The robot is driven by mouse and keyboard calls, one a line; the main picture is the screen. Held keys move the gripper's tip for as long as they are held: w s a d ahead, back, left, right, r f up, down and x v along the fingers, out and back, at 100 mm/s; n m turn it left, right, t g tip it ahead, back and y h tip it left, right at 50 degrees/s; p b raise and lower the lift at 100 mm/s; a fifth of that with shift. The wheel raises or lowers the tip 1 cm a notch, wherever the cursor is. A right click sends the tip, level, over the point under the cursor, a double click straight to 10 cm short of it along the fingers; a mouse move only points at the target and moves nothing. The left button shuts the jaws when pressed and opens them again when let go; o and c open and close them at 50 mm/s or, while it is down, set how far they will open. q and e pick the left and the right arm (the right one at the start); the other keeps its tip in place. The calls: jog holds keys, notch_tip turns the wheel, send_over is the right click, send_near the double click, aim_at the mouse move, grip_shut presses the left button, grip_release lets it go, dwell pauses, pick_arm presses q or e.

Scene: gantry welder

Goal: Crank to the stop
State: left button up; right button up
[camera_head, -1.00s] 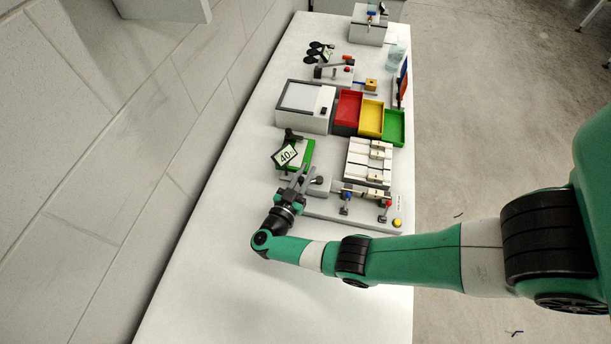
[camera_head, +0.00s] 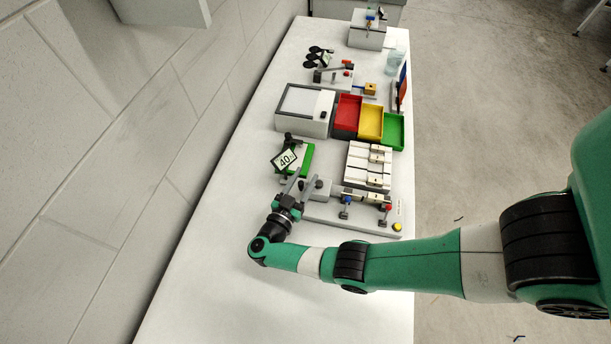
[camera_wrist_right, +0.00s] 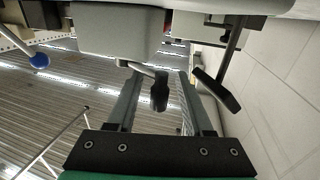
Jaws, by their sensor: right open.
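The crank fixture (camera_head: 350,213) is a grey base on the white bench, with a grey block at its left end. In the right wrist view the grey housing (camera_wrist_right: 117,30) has a short arm ending in a black crank knob (camera_wrist_right: 160,92). My right gripper (camera_head: 305,183) is open at the fixture's left end. In the wrist view its two fingers (camera_wrist_right: 157,80) stand either side of the knob, with gaps showing; I cannot tell whether either touches it. A black lever (camera_wrist_right: 216,90) lies right of the fingers. My left gripper is not in view.
Blue (camera_head: 346,200) and red (camera_head: 388,209) knobs and a yellow button (camera_head: 397,227) are to the right. Red, yellow and green bins (camera_head: 370,122) stand farther back. The near bench is clear.

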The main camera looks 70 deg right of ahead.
jog(key=w+a+b, duration=0.1)
jog(key=a+b, duration=0.1)
jog(key=a, duration=0.8)
jog(key=shift+a, duration=0.4)
jog(key=shift+d, duration=0.1)
